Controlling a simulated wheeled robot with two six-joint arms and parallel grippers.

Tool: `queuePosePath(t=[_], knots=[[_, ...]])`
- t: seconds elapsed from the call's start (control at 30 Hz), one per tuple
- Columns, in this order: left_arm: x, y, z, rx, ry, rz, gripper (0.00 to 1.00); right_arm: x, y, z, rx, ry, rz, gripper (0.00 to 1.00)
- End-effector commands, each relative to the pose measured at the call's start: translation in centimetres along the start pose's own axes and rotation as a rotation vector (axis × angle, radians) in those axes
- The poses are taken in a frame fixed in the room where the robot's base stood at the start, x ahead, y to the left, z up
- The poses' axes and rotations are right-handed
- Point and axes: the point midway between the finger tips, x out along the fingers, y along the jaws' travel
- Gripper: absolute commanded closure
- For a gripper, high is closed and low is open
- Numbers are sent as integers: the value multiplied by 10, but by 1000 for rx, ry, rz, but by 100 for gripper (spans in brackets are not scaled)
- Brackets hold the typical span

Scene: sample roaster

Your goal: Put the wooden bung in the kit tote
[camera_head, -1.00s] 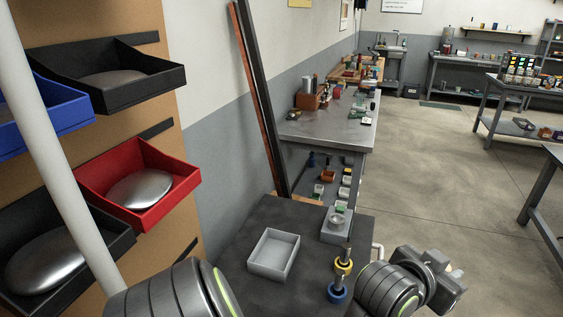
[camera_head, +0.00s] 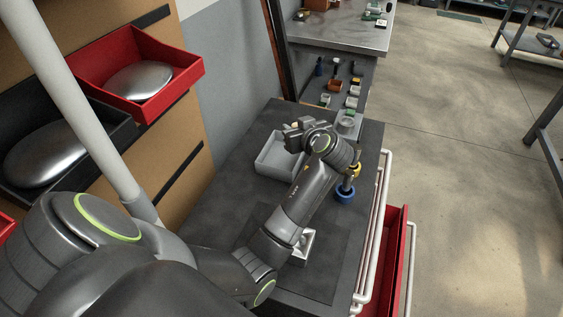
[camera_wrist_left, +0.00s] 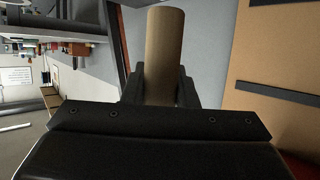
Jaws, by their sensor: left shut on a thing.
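The wooden bung, a plain tan cylinder (camera_wrist_left: 165,45), stands between the fingers of my left gripper (camera_wrist_left: 160,85) in the left wrist view. The fingers are shut on it. In the head view my left gripper (camera_head: 298,130) is at the far end of my arm, by the back right of a grey open-topped box (camera_head: 270,168), which looks like the kit tote. The bung is hard to make out there. My gripper and wrist hide part of the box; whether they are above its rim or beyond it is unclear. My right gripper is out of view.
The box stands on a dark cart top (camera_head: 225,205). A blue-based upright piece (camera_head: 344,193) and a small grey block with a round dish (camera_head: 348,124) stand right of my wrist. A red drawer (camera_head: 392,260) is open at the cart's right. A red bin (camera_head: 135,80) hangs left.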

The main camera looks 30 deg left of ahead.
Motion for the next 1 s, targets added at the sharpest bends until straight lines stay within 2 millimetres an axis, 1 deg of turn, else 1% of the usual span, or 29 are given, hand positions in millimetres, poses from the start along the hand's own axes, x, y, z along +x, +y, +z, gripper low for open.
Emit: queuePosePath(t=[0.03,0.1,0.27,0.37,0.53,0.73,0.9,1.0], knots=[[11,-2,-1,-21,5,-58,96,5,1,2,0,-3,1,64],[21,-5,-3,-51,3,-123,96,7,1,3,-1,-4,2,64],[32,-11,-4,-85,-1,-206,96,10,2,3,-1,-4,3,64],[39,-12,8,-89,-4,-222,96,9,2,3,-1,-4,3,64],[50,-12,38,-88,-6,-221,96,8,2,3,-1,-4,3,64],[58,-11,56,-91,-5,-218,96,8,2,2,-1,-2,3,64],[67,-12,79,-89,-5,-219,96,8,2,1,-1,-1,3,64],[70,-12,86,-91,-4,-217,96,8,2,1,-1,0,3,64]])
